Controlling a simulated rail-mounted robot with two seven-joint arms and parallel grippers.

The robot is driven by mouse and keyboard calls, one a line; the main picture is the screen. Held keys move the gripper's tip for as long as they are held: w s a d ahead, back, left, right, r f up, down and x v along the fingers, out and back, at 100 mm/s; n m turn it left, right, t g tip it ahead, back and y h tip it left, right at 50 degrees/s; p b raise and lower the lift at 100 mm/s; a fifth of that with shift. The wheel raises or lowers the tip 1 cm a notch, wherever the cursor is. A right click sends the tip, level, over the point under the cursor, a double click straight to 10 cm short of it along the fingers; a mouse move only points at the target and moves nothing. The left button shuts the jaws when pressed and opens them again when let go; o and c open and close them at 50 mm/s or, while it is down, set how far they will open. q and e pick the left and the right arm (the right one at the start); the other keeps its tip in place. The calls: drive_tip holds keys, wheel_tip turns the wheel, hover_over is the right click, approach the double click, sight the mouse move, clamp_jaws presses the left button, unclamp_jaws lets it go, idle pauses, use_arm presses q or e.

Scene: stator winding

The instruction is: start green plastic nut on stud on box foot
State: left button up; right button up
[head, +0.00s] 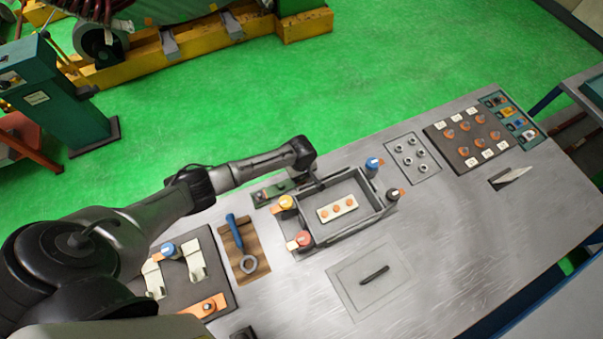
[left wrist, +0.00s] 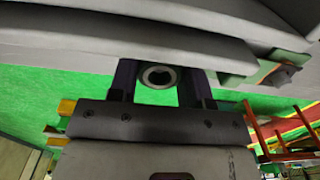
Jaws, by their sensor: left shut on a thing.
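My left gripper (head: 314,184) reaches in from the left and points down at the far-left edge of the grey open box (head: 348,231). In the left wrist view its two dark fingers (left wrist: 158,85) are shut on a small ring with a dark hole, the nut (left wrist: 158,77). In the head view the nut is hidden by the gripper. The box has coloured knobs at its corners: yellow (head: 286,202), red (head: 304,238), blue (head: 373,165) and dark (head: 393,194). I cannot make out the stud. My right gripper is not in view.
A green strip (head: 265,195) lies beside the box. Left are a wooden board (head: 259,270) with a blue-handled ring tool (head: 241,232) and a dark mat (head: 222,282). Right are a nut plate (head: 413,175) and a dark board (head: 440,135).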

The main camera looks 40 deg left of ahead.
use_arm(q)
drive_tip(key=shift+f, duration=0.1)
idle(0.3)
drive_tip(key=shift+f+p, duration=0.15)
drive_tip(key=shift+p, duration=0.15)
idle(0.5)
idle(0.5)
drive_tip(key=shift+s+m+p, duration=0.1)
drive_tip(key=shift+m+p, duration=0.25)
drive_tip(key=shift+m, duration=0.75)
drive_tip(key=m, duration=0.4)
drive_tip(key=o, duration=0.9)
